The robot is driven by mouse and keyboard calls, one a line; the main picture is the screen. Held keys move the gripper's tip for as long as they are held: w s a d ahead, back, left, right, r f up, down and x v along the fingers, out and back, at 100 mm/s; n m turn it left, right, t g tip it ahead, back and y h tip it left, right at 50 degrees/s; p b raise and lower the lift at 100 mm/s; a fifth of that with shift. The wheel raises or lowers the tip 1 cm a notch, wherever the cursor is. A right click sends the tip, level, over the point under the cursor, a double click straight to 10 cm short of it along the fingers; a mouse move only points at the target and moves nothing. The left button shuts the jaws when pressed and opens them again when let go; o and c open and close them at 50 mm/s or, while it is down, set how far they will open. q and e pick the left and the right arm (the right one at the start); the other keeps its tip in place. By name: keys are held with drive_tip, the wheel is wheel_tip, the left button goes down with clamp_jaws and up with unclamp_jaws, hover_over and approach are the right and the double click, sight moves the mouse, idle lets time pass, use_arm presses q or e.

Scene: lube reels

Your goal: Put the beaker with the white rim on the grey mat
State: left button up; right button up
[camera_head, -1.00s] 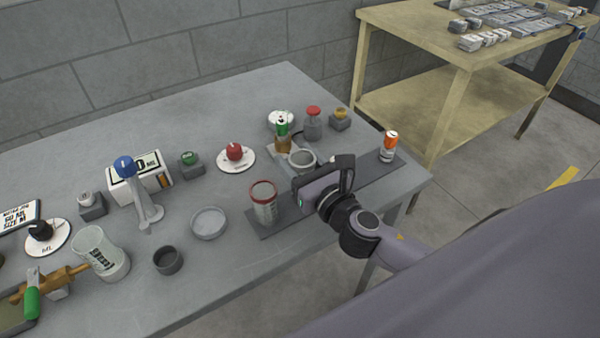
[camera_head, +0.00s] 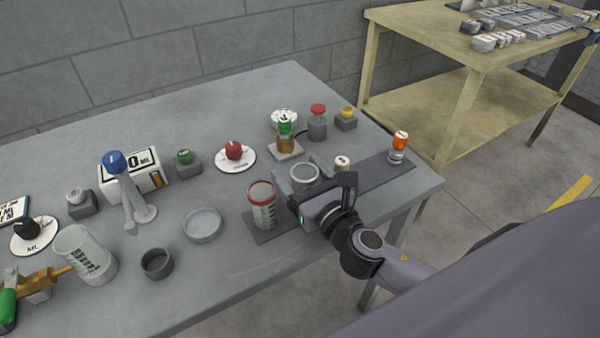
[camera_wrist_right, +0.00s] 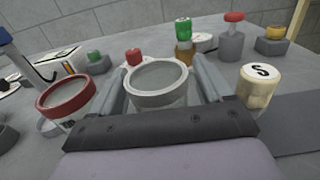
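The beaker with the white rim (camera_head: 304,172) stands upright between the two fingers of my right gripper (camera_head: 303,173). In the right wrist view the pale-rimmed beaker (camera_wrist_right: 158,82) has a finger close against each side, and the gripper looks shut on it. The grey mat (camera_head: 375,178) is a dark strip along the table's right front. The beaker is over its middle part; its base is hidden by the gripper, so I cannot tell whether it touches the mat. My left gripper is not in view.
A red-rimmed beaker (camera_head: 262,206) stands just left of my gripper. A cream-capped item (camera_head: 342,164) is close on its right, and an orange-capped bottle (camera_head: 398,147) stands farther right. A green-capped item (camera_head: 285,132) is behind. A shallow dish (camera_head: 203,225) lies left.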

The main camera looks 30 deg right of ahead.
drive_tip(key=shift+r, duration=0.1)
drive_tip(key=shift+s, duration=0.2)
drive_tip(key=s, duration=0.3)
drive_tip(key=s+b, duration=0.1)
drive_tip(key=s, duration=0.6)
drive_tip(key=shift+s+d+b, duration=0.2)
drive_tip(key=shift+d+b, duration=0.15)
drive_tip(key=shift+d, duration=0.05)
drive_tip(key=shift+s, duration=0.6)
drive_tip(key=shift+r, duration=0.1)
drive_tip(key=shift+s, duration=0.1)
